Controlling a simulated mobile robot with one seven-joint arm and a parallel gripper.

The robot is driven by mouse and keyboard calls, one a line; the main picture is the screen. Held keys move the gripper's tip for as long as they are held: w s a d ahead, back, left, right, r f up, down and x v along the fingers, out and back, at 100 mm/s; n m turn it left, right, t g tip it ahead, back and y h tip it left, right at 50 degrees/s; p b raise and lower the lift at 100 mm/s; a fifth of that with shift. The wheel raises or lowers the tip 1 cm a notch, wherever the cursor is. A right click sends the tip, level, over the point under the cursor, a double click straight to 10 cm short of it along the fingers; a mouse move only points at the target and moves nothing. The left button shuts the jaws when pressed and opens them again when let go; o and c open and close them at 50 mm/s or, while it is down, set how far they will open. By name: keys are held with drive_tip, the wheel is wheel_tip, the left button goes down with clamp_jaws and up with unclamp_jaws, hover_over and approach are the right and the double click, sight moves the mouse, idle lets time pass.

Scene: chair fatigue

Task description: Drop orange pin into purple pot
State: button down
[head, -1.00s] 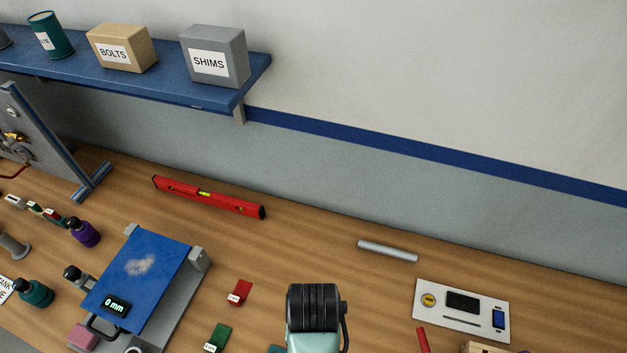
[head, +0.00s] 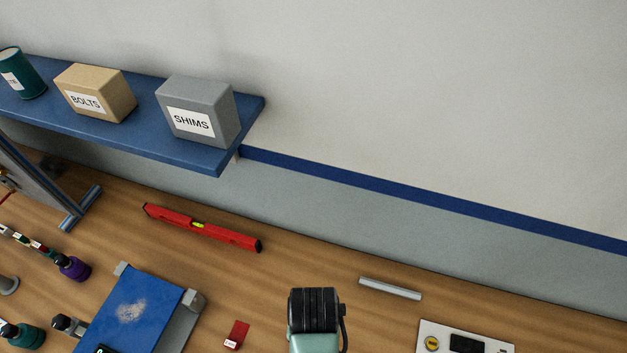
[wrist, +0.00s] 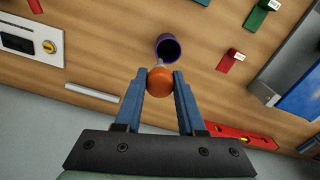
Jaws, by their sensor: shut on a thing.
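In the wrist view my gripper (wrist: 160,84) is shut on the orange pin (wrist: 160,81), whose round orange head shows between the blue fingers. A short pale shaft shows beyond the head, toward the pot. The purple pot (wrist: 168,45) stands on the bench with its dark opening visible, just beyond the pin in the picture. The pin's tip overlaps the pot's near rim in this view; I cannot tell its height above the pot. In the head view only my arm's dark and pale green part shows; the pin and pot are not visible there.
A red spirit level (head: 203,228), a grey rod (head: 390,288) and a white board (head: 462,340) lie on the wooden bench. A small red block (head: 237,335) and a blue-topped fixture (head: 133,310) stand left of my arm. A blue shelf (head: 150,138) holds boxes above.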

drive_tip(key=shift+f, duration=1.75)
drive_tip(key=shift+c, duration=2.1)
unclamp_jaws()
drive_tip(key=shift+w, duration=0.1)
